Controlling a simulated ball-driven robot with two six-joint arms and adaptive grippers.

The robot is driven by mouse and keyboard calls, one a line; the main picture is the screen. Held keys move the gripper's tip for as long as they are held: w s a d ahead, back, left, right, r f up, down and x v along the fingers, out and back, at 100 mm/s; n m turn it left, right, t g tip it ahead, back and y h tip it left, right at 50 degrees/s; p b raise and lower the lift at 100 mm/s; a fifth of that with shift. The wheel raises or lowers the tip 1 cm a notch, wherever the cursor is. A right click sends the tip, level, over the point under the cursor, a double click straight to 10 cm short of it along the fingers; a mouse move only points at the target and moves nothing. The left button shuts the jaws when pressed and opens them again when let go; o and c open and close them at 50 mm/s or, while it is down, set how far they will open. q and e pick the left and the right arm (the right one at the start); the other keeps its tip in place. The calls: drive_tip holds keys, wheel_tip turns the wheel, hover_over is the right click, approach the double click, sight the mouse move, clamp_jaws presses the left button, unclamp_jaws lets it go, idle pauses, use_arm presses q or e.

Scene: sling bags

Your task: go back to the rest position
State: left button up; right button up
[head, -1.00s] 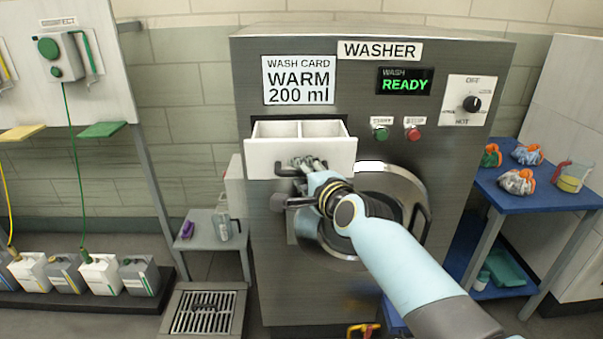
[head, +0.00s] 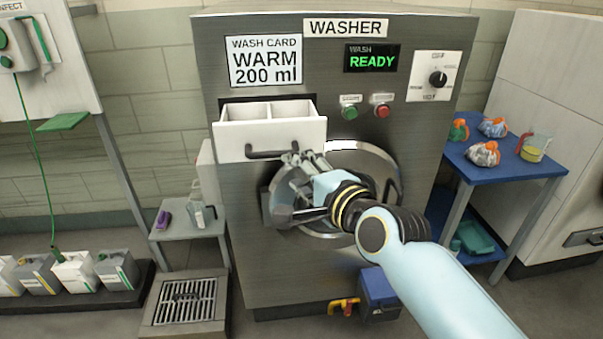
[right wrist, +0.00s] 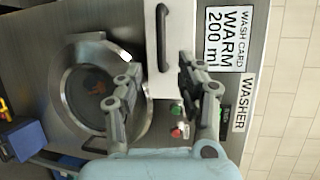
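My right gripper (head: 308,160) is in front of the washer (head: 235,200), just right of and below the pulled-out white drawer (head: 245,142). In the right wrist view my right gripper (right wrist: 160,68) has its two fingers spread apart with nothing between the tips. The dark drawer handle (right wrist: 162,38) lies beyond the fingertips, apart from them. The drawer has two compartments. Behind my arm is the round washer door (head: 375,165), partly hidden in the head view; the right wrist view shows its glass (right wrist: 95,85). My left gripper is in no view.
A blue side table (head: 500,165) with cloth bundles and a jug stands at the right. A blue box (head: 378,290) sits low in front of the washer.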

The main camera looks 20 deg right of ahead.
drive_tip(key=shift+s, duration=0.3)
